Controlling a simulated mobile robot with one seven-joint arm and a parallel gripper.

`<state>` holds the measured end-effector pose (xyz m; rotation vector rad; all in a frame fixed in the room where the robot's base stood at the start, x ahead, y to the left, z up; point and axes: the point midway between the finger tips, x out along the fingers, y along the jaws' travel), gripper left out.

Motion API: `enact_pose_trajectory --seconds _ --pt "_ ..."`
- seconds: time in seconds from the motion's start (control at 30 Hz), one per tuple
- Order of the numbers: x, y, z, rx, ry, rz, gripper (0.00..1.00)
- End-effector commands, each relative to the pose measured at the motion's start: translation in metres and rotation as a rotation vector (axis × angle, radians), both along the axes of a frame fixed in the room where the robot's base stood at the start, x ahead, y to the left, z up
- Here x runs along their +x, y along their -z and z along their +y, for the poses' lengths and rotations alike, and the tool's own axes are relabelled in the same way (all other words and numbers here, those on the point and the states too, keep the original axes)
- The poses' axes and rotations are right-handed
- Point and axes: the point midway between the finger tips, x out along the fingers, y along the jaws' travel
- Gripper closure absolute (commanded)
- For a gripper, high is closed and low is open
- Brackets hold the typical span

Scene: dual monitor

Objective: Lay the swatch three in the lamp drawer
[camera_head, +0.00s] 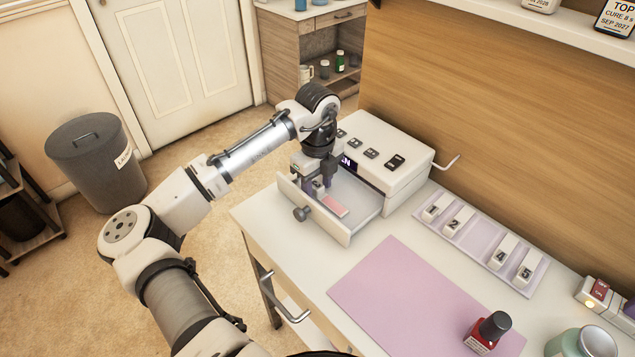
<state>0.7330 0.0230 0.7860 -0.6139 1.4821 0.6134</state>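The lamp (405,160) is a white box with dark buttons on top, and its drawer (345,236) is pulled open toward the front left. A swatch with a pink end (335,207) is inside the drawer, seemingly flat or nearly so; its number is not readable. My gripper (319,187) points down into the drawer, with its fingers at the swatch's pale end. The view is too small to tell whether they grip it or stand apart from it. The swatch rack (476,242) shows swatches 1, 2, 4 and 5, with a gap between 2 and 4.
A lilac mat (400,298) lies on the white table (268,225). A red polish bottle (487,332) with a black cap stands on the mat's right part. A green jar (582,343) is at the lower right. The drawer knob (301,213) juts out over the table's left side.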

Motion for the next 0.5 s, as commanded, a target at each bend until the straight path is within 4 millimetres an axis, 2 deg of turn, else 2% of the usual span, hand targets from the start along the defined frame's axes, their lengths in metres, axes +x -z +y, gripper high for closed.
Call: enact_pose_trajectory --seconds 0.33,0.5 --pt "0.000 -0.005 0.000 0.000 0.000 0.000 0.57" --pt "0.000 -0.032 0.000 -0.001 0.000 -0.002 0.57"
